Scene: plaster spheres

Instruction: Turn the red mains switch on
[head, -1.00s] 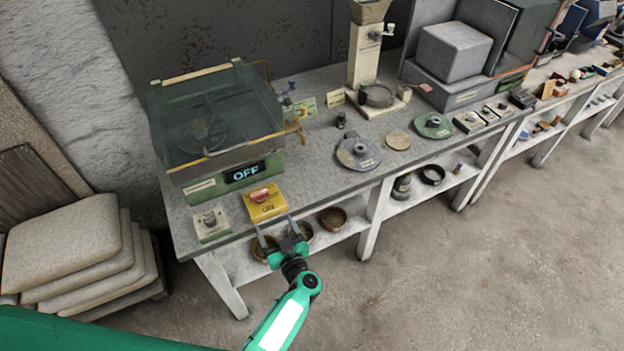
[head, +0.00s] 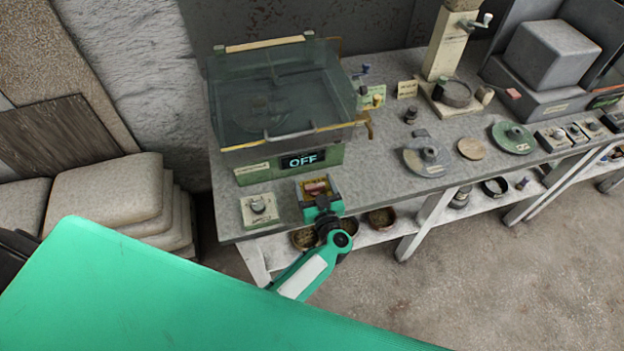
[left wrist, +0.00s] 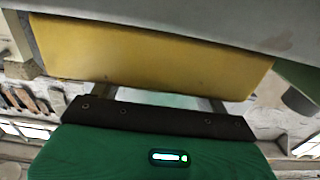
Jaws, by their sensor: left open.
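The red mains switch (head: 314,187) sits on a small yellow box (head: 309,196) at the bench's front edge, partly hidden by my gripper. My left gripper (head: 318,187) is open, its fingers reaching over the box on either side of the red switch; I cannot tell if they touch it. In the left wrist view the yellow box (left wrist: 150,50) fills the space before the open fingers (left wrist: 160,98), and the red switch does not show there. The green machine's display (head: 303,160) reads OFF. My right gripper is not in view.
A glass-lidded machine (head: 275,95) stands behind the switch. Grey and green discs (head: 427,158) lie to the right on the bench (head: 380,180). Bowls (head: 381,218) stand on the shelf below.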

